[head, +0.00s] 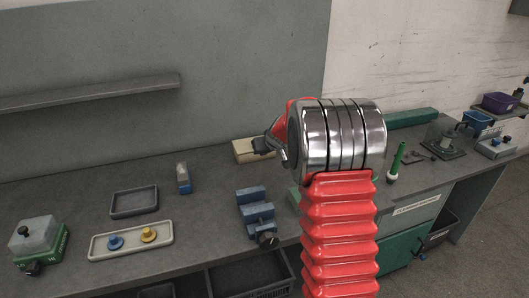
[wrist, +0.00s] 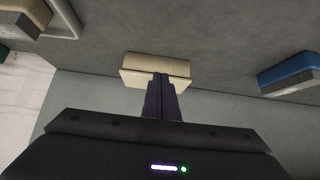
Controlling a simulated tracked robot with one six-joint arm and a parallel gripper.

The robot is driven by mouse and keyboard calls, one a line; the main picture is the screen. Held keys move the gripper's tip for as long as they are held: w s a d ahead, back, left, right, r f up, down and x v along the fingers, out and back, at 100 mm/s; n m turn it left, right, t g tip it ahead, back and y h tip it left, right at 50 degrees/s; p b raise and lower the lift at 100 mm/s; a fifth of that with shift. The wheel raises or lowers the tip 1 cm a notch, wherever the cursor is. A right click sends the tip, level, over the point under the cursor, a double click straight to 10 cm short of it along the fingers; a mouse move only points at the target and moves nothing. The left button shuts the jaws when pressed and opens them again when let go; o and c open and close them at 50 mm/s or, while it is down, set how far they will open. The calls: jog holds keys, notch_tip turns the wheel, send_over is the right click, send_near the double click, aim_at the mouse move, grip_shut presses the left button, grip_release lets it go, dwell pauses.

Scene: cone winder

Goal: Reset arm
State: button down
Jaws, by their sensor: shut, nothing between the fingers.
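My gripper (head: 265,146) shows in the head view at the end of my red arm, over the back of the bench. In the wrist view its two dark fingers (wrist: 162,82) are shut together with nothing between them. A cream block (head: 243,152) sits by the wall, close to the gripper. It also shows in the wrist view (wrist: 157,68), where the fingertips overlap it. I cannot tell whether they touch it. My arm hides part of the bench behind it.
The bench holds a blue vise (head: 256,214), a dark tray (head: 134,202), a pale tray (head: 100,243) with blue and yellow knobs, a blue-sided block (head: 184,180) and a green-based box (head: 38,240). A green bottle (head: 395,163) stands right of my arm. A shelf (head: 90,94) juts from the wall.

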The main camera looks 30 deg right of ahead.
dwell(0.5)
jog(key=s+a+r+n+g+y, duration=0.1)
jog(key=s+a+r, duration=0.5)
jog(key=s+a, duration=0.3)
jog(key=s+a+r+y, duration=0.1)
jog(key=s+a+r, duration=0.5)
jog(key=s+a, duration=0.25)
jog(key=s+a+f+g, duration=0.1)
jog(key=s+a, duration=0.3)
jog(key=s, duration=0.8)
jog(key=s+a+g, duration=0.1)
jog(key=s+a, duration=0.2)
jog(key=s, duration=1)
jog(key=shift+s+a+f+n+h, duration=0.3)
jog(key=shift+a+f, duration=0.05)
